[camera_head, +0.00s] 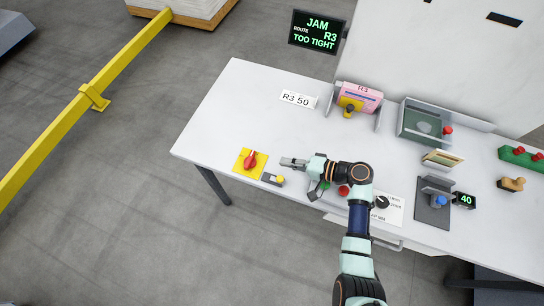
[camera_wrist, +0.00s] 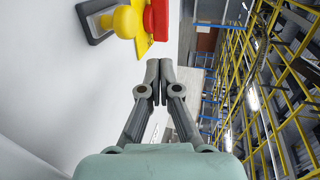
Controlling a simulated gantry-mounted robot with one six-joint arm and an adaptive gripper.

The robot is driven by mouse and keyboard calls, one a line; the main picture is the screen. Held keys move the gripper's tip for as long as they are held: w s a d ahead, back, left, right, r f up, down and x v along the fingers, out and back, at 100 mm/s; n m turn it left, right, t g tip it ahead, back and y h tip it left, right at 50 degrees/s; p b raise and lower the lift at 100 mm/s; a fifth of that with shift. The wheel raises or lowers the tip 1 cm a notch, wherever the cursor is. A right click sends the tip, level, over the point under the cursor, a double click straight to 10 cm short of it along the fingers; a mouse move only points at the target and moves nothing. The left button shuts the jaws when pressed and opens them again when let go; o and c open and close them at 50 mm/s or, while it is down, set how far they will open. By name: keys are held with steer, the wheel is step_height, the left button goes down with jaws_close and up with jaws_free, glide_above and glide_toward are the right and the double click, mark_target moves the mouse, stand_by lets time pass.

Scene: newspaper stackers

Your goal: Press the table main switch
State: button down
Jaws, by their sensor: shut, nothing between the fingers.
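A red rotary knob (camera_head: 250,160) sits on a square yellow plate (camera_head: 241,166) near the table's front left edge. In the wrist view the red knob (camera_wrist: 156,18) is at the top, cut off by the frame. A small grey box with a yellow knob (camera_head: 279,180) lies just right of the plate; its yellow knob (camera_wrist: 127,20) also shows in the wrist view. My gripper (camera_head: 284,162) is shut and empty, its fingers pointing left towards the red knob with a gap between. The closed fingertips (camera_wrist: 159,66) show in the wrist view. Their height above the table is hard to tell.
Green and red buttons (camera_head: 343,190) and a dial panel (camera_head: 391,208) lie around my arm. A pink and yellow bundle (camera_head: 358,97) stands in a holder behind, beside a clear tray (camera_head: 403,121). A sign (camera_head: 317,32) reads JAM. The table (camera_head: 235,100) is clear at back left.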

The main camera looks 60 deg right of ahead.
mark_target(254, 156)
steer(key=b+x, duration=0.1)
steer(key=x, duration=0.8)
steer(key=shift+w+a+f, duration=0.1)
steer(key=shift+w, duration=0.05)
steer(key=shift+n+y+b, duration=0.35)
steer(key=shift+n+y, duration=0.05)
steer(key=shift+y, duration=0.1)
steer(key=shift+w, duration=0.1)
